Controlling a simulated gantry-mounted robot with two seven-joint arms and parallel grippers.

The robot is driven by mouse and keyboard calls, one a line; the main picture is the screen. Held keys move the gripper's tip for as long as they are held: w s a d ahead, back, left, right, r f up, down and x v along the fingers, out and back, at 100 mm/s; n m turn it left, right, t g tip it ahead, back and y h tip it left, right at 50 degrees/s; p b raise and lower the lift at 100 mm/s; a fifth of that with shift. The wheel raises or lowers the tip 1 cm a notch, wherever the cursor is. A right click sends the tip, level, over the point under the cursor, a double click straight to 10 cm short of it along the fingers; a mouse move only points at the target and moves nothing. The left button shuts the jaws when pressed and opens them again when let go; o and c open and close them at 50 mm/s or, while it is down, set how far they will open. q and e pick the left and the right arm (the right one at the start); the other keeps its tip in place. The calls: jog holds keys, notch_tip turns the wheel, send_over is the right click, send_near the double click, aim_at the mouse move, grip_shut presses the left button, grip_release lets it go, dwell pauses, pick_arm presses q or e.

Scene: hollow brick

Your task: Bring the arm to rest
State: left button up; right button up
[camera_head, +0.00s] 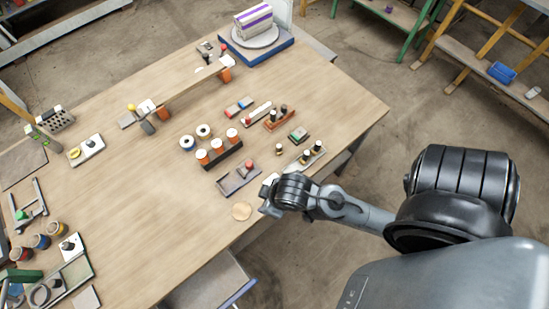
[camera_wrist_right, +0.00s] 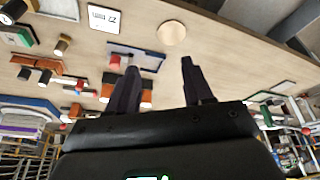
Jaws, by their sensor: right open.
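My right gripper (camera_head: 268,194) is above the front right edge of the wooden table (camera_head: 150,215). It is near a round wooden disc (camera_head: 241,211) and a grey block with a red knob (camera_head: 239,177). In the right wrist view its two dark fingers (camera_wrist_right: 158,68) stand apart with nothing between them. The disc (camera_wrist_right: 171,33) lies on the tabletop beyond the fingertips. My left gripper is not in view.
Racks of small cylinders (camera_head: 222,154) and coloured blocks stand mid-table. A white block with purple stripes (camera_head: 253,20) sits on a round plate over a blue base (camera_head: 257,52) at the back. The table's front middle is clear.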

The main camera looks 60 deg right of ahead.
jog(key=shift+s+d+r, duration=0.1)
jog(key=shift+s+d, duration=0.05)
jog(key=shift+s, duration=0.3)
jog(key=shift+s+d+r, duration=0.1)
jog(key=shift+s+d, duration=0.05)
jog(key=shift+s, duration=0.3)
notch_tip(320, 180, up, 18)
jog(key=p, duration=1.7)
jog(key=shift+p, duration=0.35)
jog(key=shift+f, duration=0.2)
